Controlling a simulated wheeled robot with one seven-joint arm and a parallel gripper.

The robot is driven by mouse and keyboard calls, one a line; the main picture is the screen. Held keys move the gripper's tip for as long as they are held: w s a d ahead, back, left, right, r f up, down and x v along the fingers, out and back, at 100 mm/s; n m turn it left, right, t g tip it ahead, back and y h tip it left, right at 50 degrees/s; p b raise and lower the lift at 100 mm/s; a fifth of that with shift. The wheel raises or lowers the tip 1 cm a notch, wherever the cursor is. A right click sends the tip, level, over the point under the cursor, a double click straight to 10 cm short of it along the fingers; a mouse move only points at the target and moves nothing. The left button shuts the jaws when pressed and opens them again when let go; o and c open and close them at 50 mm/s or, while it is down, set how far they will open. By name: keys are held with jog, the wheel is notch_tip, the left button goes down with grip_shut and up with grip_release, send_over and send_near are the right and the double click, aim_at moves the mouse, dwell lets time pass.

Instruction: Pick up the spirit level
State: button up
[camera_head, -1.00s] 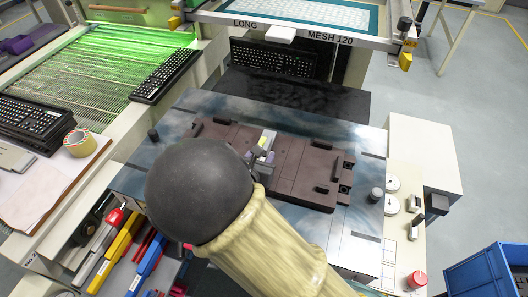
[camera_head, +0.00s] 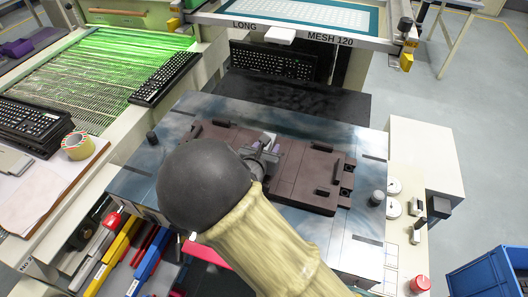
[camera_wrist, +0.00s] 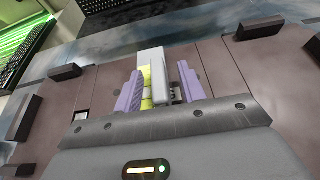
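The spirit level (camera_wrist: 152,66) is a small pale grey block with a yellow-green part. It stands on the brown fixture plate (camera_head: 300,165) in the middle of the machine bed. In the wrist view it lies between the two purple fingers of my gripper (camera_wrist: 160,90). The fingers are apart, with a visible gap on the right side; contact on the left cannot be told. In the head view my gripper (camera_head: 268,150) is at the plate's middle, and my arm hides part of it and of the level.
Black raised blocks (camera_wrist: 260,27) stand on the plate. A black keyboard (camera_head: 272,60) lies behind the bed. A tape roll (camera_head: 78,145) and tools in a tray are at left. A red-capped jar (camera_head: 419,284) and a blue crate (camera_head: 490,275) are at right.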

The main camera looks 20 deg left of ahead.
jog(key=shift+s+r, duration=0.1)
jog(key=shift+s, duration=0.15)
jog(key=shift+w, duration=0.1)
jog(key=shift+c, duration=0.2)
grip_shut()
notch_tip(320, 180, up, 10)
jog(key=shift+p, duration=0.35)
dwell(0.5)
